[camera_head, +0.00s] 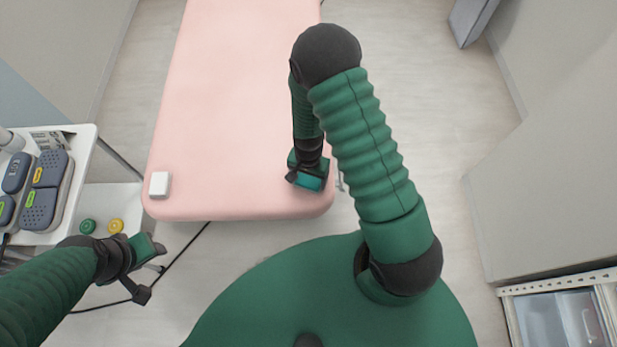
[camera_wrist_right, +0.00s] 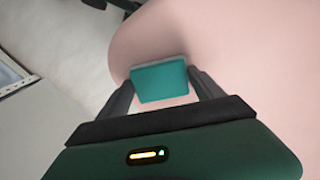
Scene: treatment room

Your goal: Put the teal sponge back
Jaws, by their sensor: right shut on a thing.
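The teal sponge (camera_head: 309,183) is a small flat block over the near right corner of the pink treatment bed (camera_head: 235,120). My right gripper (camera_head: 308,178) is shut on it. In the right wrist view the sponge (camera_wrist_right: 162,82) sits between the two dark fingers, with the pink bed behind it. I cannot tell whether the sponge touches the bed. A white block (camera_head: 160,184) lies on the near left corner of the bed.
A white cart (camera_head: 84,160) at the left holds dark blue-grey devices (camera_head: 45,190). On its lower shelf are a green roll (camera_head: 88,226) and a yellow roll (camera_head: 116,226). A drawer unit (camera_head: 560,310) stands at the lower right. The bed's middle is clear.

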